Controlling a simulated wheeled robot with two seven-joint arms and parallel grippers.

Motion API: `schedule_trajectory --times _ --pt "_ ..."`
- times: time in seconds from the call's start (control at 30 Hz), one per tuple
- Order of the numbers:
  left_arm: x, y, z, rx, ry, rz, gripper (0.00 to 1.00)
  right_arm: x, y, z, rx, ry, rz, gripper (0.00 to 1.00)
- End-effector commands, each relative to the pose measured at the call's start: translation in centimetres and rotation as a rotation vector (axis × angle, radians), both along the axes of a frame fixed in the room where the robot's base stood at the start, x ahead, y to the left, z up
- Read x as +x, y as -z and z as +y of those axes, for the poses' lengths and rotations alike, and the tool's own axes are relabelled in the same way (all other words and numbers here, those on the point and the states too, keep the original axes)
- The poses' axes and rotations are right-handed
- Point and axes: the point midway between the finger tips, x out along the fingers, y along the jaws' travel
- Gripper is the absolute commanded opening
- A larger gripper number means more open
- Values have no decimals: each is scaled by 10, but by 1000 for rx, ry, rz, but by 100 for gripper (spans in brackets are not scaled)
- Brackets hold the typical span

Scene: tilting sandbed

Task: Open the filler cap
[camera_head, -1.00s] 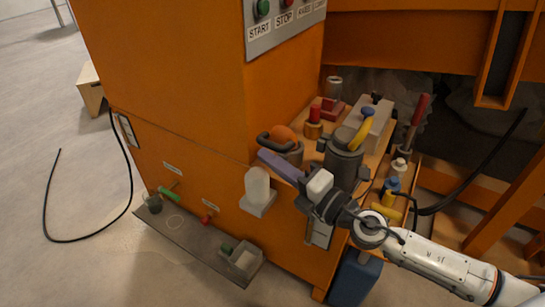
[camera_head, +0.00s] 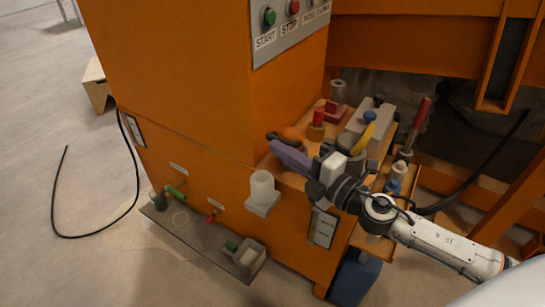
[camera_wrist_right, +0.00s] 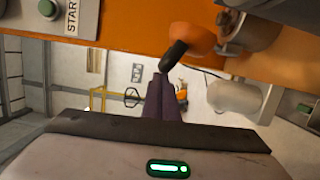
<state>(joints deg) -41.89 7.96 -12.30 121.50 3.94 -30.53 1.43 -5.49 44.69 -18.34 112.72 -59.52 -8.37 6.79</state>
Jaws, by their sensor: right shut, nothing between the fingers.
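The filler cap (camera_head: 291,134), an orange dome with a black handle, sits on the machine's top shelf near its front edge. It also shows in the right wrist view (camera_wrist_right: 195,38), with the dark handle just beyond my fingertips. My right gripper (camera_head: 274,147) has purple fingers, shut and empty. Its tips are close to the cap's handle; I cannot tell whether they touch it. The fingers hide the cap's lower front part in the head view. In the right wrist view the shut fingers (camera_wrist_right: 161,88) point at the handle. My left gripper is not in view.
Close behind the cap stand a red-topped fitting (camera_head: 318,120) and a yellow-handled part (camera_head: 363,138). A start/stop panel (camera_head: 290,22) is above. The floor on the left is mostly clear.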

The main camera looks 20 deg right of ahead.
Motion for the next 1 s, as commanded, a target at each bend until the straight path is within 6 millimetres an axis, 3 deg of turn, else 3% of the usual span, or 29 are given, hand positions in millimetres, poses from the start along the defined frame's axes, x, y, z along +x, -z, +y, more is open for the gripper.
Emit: schedule_trajectory --times 0.37,0.6,0.7,1.0 --pt "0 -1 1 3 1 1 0 -1 1 6 1 -4 0 0" --pt "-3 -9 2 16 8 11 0 -17 2 41 5 -9 3 0" --pt "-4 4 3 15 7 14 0 -36 8 30 0 -8 5 0" --pt "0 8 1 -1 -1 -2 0 -82 8 12 2 -7 3 0"
